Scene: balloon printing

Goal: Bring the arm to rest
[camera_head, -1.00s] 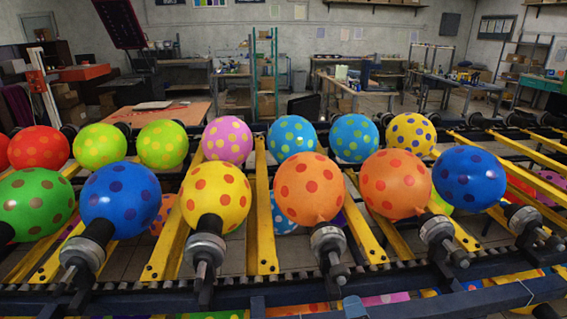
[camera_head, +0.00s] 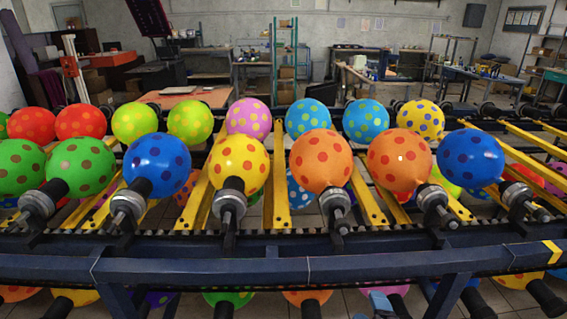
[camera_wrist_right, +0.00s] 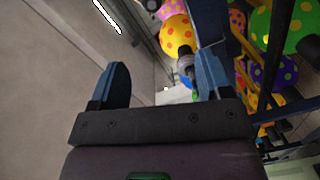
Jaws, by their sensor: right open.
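My right gripper (camera_wrist_right: 162,75) shows in the right wrist view with its two blue fingers spread apart and nothing between them. A small blue piece of it (camera_head: 381,303) shows at the bottom of the head view, below the front rail. Most of my right arm is out of the picture. My left gripper is not in view.
A dark blue rack (camera_head: 250,266) with yellow slats (camera_head: 281,205) crosses the head view. It carries dotted balloons on dark holders, including a yellow one (camera_head: 238,163), an orange one (camera_head: 320,160) and a blue one (camera_head: 470,157). More balloons hang below. Work tables stand behind.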

